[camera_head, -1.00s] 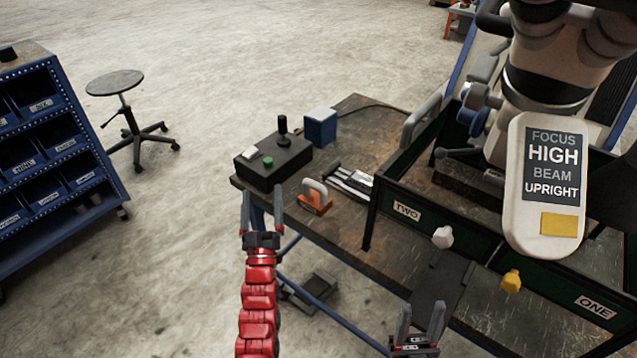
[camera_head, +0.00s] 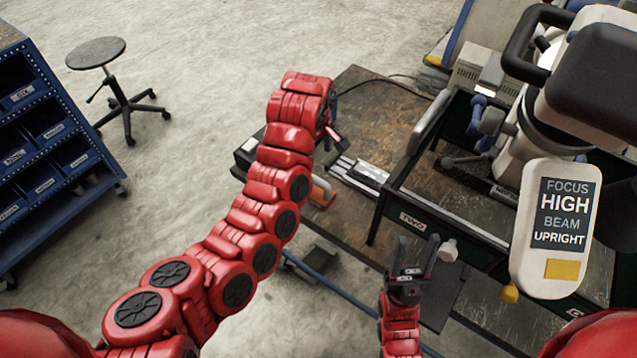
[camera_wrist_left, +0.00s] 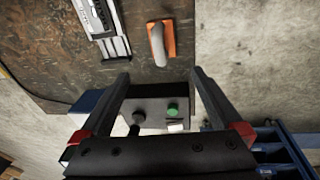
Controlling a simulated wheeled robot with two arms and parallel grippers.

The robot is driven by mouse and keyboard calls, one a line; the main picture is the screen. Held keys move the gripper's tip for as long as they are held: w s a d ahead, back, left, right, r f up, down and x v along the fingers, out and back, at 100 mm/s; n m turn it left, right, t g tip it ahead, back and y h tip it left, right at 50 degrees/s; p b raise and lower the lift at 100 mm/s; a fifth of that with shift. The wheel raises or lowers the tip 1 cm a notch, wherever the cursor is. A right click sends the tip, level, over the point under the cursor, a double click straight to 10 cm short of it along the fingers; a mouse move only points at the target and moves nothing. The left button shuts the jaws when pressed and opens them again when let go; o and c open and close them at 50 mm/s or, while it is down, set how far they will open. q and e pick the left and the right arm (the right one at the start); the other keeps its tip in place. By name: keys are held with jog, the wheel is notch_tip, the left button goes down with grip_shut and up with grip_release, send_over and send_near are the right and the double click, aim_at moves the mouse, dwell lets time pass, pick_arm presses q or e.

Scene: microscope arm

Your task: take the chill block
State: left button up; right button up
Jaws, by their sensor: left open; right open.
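A plain blue block, likely the chill block (camera_wrist_left: 86,102), shows partly in the left wrist view, at the lower left beyond one finger. In the head view my left arm hides it. My left gripper (camera_wrist_left: 160,77) is open and empty over the table; it is mostly hidden behind its own wrist in the head view (camera_head: 336,138). The black control box (camera_wrist_left: 151,100) with its green button and black stick lies between the fingers in the wrist view. My right gripper (camera_head: 416,246) is open and empty, near the table's front side by the white knob.
An orange block with a pale handle (camera_wrist_left: 161,42) and a metal rail piece (camera_wrist_left: 104,22) lie on the table (camera_head: 365,95). The microscope (camera_head: 560,120) and the dark green frame marked TWO (camera_head: 412,222) fill the right. A stool (camera_head: 97,54) and bin rack (camera_head: 45,130) stand left.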

aim_at(317, 182)
pick_arm(q)
jog(key=f+b, duration=0.2)
jog(key=f, duration=0.1)
jog(key=f+b, duration=0.3)
jog(key=w+f+b, duration=0.1)
jog(key=f+b, duration=0.1)
jog(key=f, duration=0.2)
jog(key=shift+w+d, duration=0.1)
jog(key=shift+w+f, duration=0.25)
jog(key=shift+f, duration=0.6)
jog(key=shift+f+p, duration=0.3)
jog(key=shift+p, duration=0.2)
jog(key=f+p, duration=0.1)
jog(key=f, duration=0.2)
jog(key=shift+w+f+p, duration=0.2)
jog(key=shift+f+p, duration=0.05)
jog(key=shift+p, duration=0.1)
jog(key=shift+f, duration=0.55)
jog(key=shift+w, duration=0.1)
grip_shut()
